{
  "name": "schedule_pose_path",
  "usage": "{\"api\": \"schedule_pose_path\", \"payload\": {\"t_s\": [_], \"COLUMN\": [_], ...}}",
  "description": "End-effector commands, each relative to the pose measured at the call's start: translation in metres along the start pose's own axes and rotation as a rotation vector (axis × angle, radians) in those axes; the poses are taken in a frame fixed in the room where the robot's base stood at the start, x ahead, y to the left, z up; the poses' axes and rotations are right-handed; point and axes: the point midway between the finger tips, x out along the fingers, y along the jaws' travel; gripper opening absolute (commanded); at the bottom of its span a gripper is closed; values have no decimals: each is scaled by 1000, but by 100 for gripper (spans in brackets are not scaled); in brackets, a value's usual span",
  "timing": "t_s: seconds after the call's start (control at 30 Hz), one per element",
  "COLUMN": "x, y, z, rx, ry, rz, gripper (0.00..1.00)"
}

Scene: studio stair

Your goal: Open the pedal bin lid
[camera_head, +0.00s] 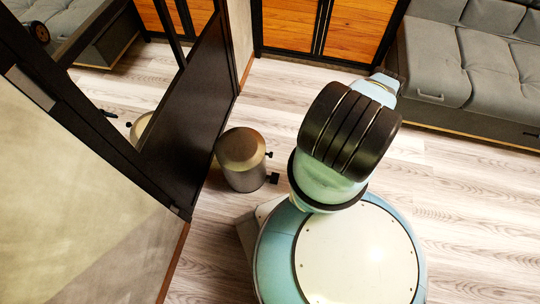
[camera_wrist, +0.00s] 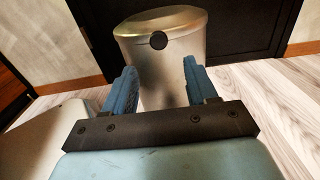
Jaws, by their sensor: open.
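The pedal bin (camera_head: 241,172) is a metal cylinder standing on the floor by the dark wall panel, left of my arm in the head view. Its lid (camera_head: 242,146) looks shut, and two small dark parts stick out from its right side. In the wrist view the bin (camera_wrist: 165,75) is straight ahead, its lid (camera_wrist: 162,19) at the top with a round black knob (camera_wrist: 158,41) at the front edge. My gripper (camera_wrist: 160,75) is open and empty, its blue fingers apart in front of the bin body, below the knob. The bin's foot is hidden behind my gripper in the wrist view.
A mirrored dark-framed panel (camera_head: 190,105) stands close on the bin's left. Wooden cabinets (camera_head: 330,28) are at the back and a grey sofa (camera_head: 470,60) is at the upper right. The wooden floor (camera_head: 460,200) on the right is clear.

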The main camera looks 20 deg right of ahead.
Motion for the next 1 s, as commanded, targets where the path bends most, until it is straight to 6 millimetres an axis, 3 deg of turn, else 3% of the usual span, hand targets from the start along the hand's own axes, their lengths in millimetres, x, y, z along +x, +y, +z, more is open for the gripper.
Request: {"api": "schedule_pose_path", "payload": {"t_s": [0.6,0.8,1.0], "x": [103,119,122], "y": [2,1,1], "z": [0,0,0], "rx": [1,0,0], "ry": [0,1,1], "rz": [5,4,3], "gripper": [57,57,57]}}
